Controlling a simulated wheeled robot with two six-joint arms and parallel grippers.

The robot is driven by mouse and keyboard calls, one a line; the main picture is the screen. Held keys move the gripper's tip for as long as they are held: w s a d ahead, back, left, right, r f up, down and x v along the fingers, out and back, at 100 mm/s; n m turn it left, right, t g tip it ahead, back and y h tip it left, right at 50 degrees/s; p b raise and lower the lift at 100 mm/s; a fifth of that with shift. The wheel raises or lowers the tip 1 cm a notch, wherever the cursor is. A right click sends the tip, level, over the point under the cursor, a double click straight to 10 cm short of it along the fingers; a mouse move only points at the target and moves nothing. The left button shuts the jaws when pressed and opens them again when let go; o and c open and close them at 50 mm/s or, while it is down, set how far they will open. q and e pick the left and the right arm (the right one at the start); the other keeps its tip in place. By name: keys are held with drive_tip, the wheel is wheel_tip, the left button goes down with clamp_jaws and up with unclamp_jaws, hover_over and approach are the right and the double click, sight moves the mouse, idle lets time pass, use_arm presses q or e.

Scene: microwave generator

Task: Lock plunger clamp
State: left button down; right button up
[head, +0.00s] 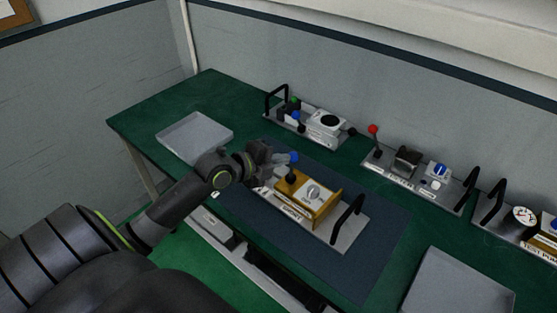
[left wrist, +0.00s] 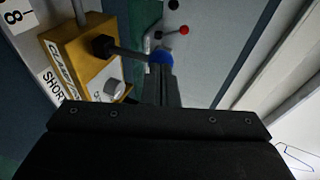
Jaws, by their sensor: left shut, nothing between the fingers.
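The plunger clamp is on a module with a yellow block (head: 326,209) that sits on the dark mat. Its lever ends in a blue knob (head: 293,156). In the left wrist view the knob (left wrist: 160,57) is at the end of a dark rod (left wrist: 128,52) from a black hub on the yellow block (left wrist: 68,42). My left gripper (head: 278,159) is shut and empty, its tips right by the blue knob. Whether they touch it I cannot tell. The fingers hide part of the knob in the wrist view. My right gripper is not in view.
An empty grey tray (head: 194,137) lies on the green table, left of the mat (head: 376,252). Other modules with black handles stand along the back, one with a red-knobbed lever (head: 373,130). A second grey tray (head: 457,286) is at front right. A black handle (head: 347,218) rises beside the yellow block.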

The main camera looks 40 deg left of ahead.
sight(291, 153)
use_arm(q)
drive_tip(key=shift+w+d+r+g, duration=0.1)
drive_tip(key=shift+w+r+g, duration=0.1)
drive_tip(key=shift+w+g, duration=0.25)
drive_tip(key=shift+w+r+g, duration=0.2)
drive_tip(key=shift+w+g, duration=0.15)
drive_tip(key=shift+w, duration=0.15)
drive_tip(key=shift+w+f+y+b, duration=0.25)
drive_tip(key=shift+w+y+b, duration=0.05)
drive_tip(key=shift+w+b, duration=0.1)
drive_tip(key=shift+w+d+b, duration=0.1)
drive_tip(key=shift+w+b, duration=0.25)
drive_tip(key=shift+b, duration=0.05)
drive_tip(key=shift+w+r, duration=0.15)
drive_tip(key=shift+w, duration=0.25)
drive_tip(key=shift+s, duration=0.1)
